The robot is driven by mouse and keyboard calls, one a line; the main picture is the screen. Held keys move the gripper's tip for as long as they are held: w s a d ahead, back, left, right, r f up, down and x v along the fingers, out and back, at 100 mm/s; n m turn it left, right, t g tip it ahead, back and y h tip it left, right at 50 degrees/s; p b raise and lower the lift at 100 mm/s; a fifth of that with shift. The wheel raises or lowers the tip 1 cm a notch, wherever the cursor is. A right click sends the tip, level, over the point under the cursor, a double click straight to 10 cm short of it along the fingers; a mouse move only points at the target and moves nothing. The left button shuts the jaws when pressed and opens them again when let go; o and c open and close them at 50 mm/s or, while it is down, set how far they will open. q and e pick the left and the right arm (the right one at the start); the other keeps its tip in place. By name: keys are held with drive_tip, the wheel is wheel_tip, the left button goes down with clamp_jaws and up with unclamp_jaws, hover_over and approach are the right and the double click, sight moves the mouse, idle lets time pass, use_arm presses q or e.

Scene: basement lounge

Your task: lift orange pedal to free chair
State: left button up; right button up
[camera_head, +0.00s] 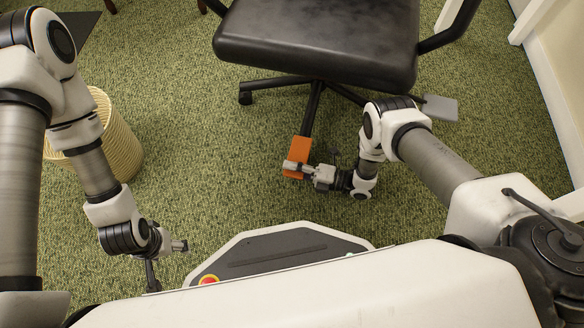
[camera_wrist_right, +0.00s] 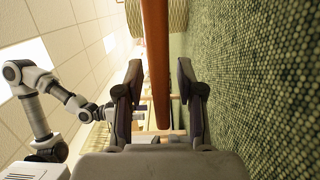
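The orange pedal (camera_head: 303,152) is a flat plate at the near end of a dark leg of the black chair (camera_head: 318,40). My right gripper (camera_head: 292,168) is at the pedal's near end, low over the carpet. In the right wrist view, the pedal (camera_wrist_right: 156,60) shows edge-on between the two fingers of the right gripper (camera_wrist_right: 160,85). The fingers are open, with a visible gap on the floor side; contact on the other side is hard to tell. My left gripper (camera_head: 167,262) hangs open and empty at lower left, away from the chair.
A grey pedal (camera_head: 440,108) sticks out at the chair's right. A woven basket (camera_head: 122,145) stands at left, partly behind my left arm. A white wall with trim (camera_head: 555,100) borders the right side. Green carpet (camera_head: 215,190) is clear between basket and pedal.

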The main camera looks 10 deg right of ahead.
drive_tip(key=v, duration=1.2)
